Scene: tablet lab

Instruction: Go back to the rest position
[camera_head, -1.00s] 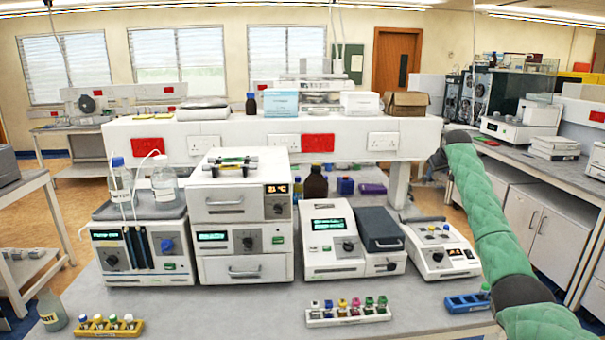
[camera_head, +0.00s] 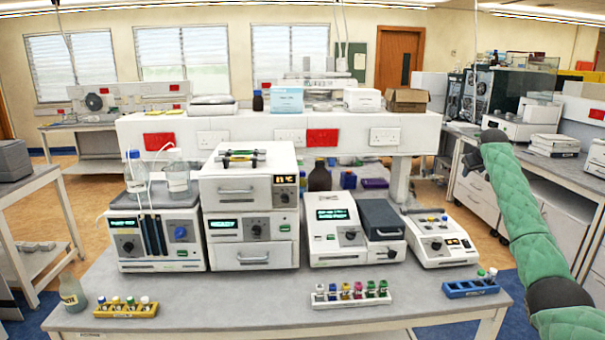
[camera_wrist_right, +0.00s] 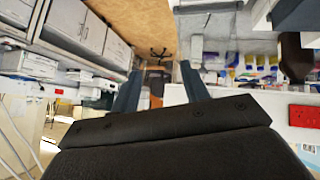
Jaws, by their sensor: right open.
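My right arm (camera_head: 520,215), in a green quilted sleeve, comes in from the lower right in the head view and reaches up beyond the bench's right side. My right gripper (camera_head: 474,164) is partly hidden behind the arm's upper end, clear of the bench items. In the right wrist view the gripper (camera_wrist_right: 160,88) shows its two dark fingers spread apart with nothing between them. My left gripper is in neither view.
The bench (camera_head: 230,312) carries several instruments. Along its front stand a yellow vial rack (camera_head: 127,311), a white rack (camera_head: 350,302), a blue rack (camera_head: 470,289) and a bottle (camera_head: 71,294). A side counter (camera_head: 540,160) stands right. Floor shows between them.

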